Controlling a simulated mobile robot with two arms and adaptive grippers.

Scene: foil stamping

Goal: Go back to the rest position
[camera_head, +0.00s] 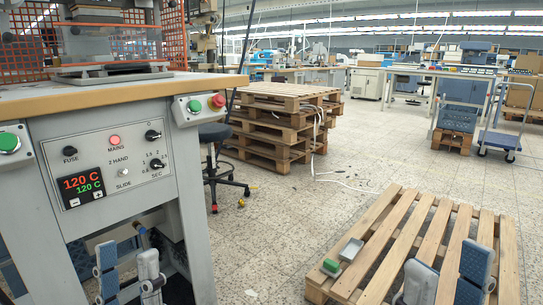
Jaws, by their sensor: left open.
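My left gripper (128,262) is low at the left, in front of the lower part of the foil stamping machine (130,130). Its two fingers are apart, with nothing seen between them. My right gripper (449,258) is at the lower right, seen in front of the wooden pallet (408,222) on the floor. Its two blue-padded fingers stand apart, and I see nothing held between them.
The machine's wooden tabletop (110,95) juts out above my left gripper, with green and red buttons at its edge. A pallet stack (275,125) and a wheeled stool (217,165) stand behind. A blue cart (495,135) is far right. Speckled floor lies open between the machine and the pallet.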

